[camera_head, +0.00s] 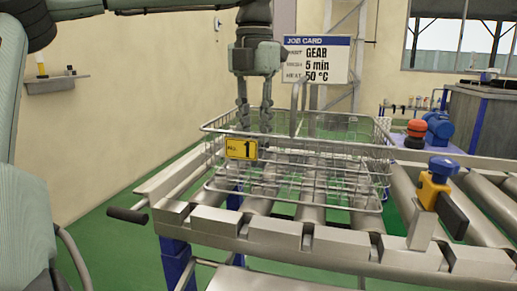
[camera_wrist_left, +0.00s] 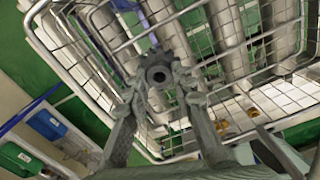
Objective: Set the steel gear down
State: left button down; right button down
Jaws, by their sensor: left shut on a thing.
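The steel gear (camera_wrist_left: 147,72) is a small dark grey toothed ring with a hole, seen in the left wrist view between my fingertips. My left gripper (camera_head: 255,128) points down at the left part of the wire basket (camera_head: 335,160), its fingertips at about rim height behind the yellow number 1 tag (camera_head: 241,149). It also shows in the left wrist view (camera_wrist_left: 160,90), shut on the gear above the basket's wire mesh. In the head view I cannot make out the gear behind the tag and wires. My right gripper is not in view.
The basket stands on a roller conveyor (camera_head: 230,222). A job card (camera_head: 318,60) reading GEAR, 5 min, 50 °C is behind it. The basket's visible middle looks empty.

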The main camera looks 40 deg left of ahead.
pick_arm(q)
jog(key=shift+d+f, duration=0.1)
jog(key=shift+f, duration=1.85)
jog(key=c, duration=1.3)
grip_release()
jog(key=shift+r, duration=0.1)
notch_tip(320, 180, up, 12)
